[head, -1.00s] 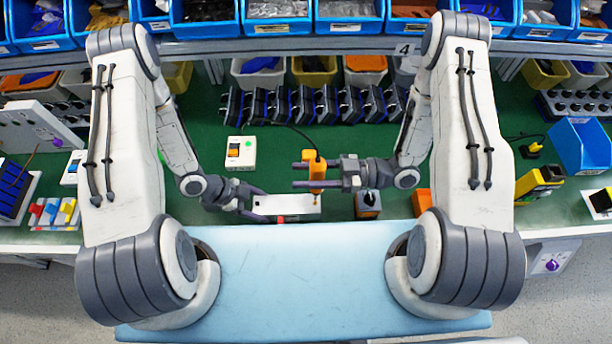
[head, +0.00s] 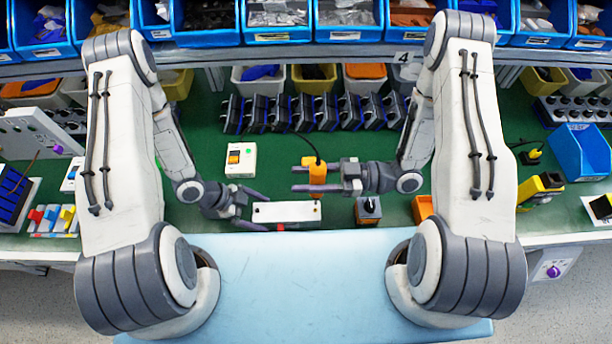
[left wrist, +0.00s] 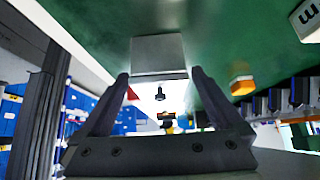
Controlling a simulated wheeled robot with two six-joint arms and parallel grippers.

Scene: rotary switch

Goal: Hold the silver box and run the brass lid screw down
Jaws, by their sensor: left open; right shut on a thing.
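The silver box (head: 288,212) lies on the green bench near its front edge, a long pale bar in the head view. Its end face (left wrist: 158,54) shows just beyond my left fingertips in the left wrist view. My left gripper (head: 266,211) is open at the box's left end, one finger on each side. My right gripper (head: 302,178) is shut on an orange corded screwdriver (head: 317,176), held upright over the box's right end.
A white switch box (head: 241,159) stands behind my left gripper. A grey-and-orange knob block (head: 368,211) is right of the silver box, and an orange bin (head: 423,207) beyond it. A row of dark modules (head: 310,112) lines the back. A small red thing (head: 280,227) is at the front.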

